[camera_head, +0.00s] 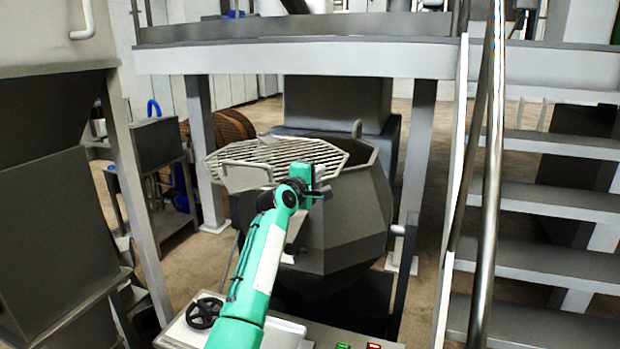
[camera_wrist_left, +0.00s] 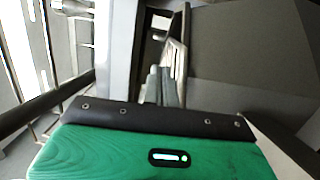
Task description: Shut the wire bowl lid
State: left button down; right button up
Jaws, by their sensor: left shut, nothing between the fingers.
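The wire lid (camera_head: 268,158) is a grey barred grate in the head view. It lies over the left part of the faceted metal bowl (camera_head: 345,215) and reaches out past the bowl's left side. The right part of the bowl's mouth shows uncovered. My left gripper (camera_head: 319,186) is at the lid's near right edge, in front of the bowl's mouth. Its fingers (camera_wrist_left: 162,86) are shut and empty in the left wrist view; I cannot tell whether they touch the lid. My right gripper is out of view.
A control panel (camera_head: 330,336) with a green and a red button lies below the bowl, with a black handwheel (camera_head: 205,313) to its left. A platform beam (camera_head: 380,60) runs above and behind. Stairs (camera_head: 540,260) with a metal rail (camera_head: 487,190) stand at the right.

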pick_arm(q)
jog(key=shift+a, duration=0.2)
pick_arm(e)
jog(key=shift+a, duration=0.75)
pick_arm(q)
jog(key=shift+w+a, duration=0.1)
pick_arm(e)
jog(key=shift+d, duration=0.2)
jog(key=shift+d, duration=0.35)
pick_arm(q)
jog(key=shift+f, duration=0.1)
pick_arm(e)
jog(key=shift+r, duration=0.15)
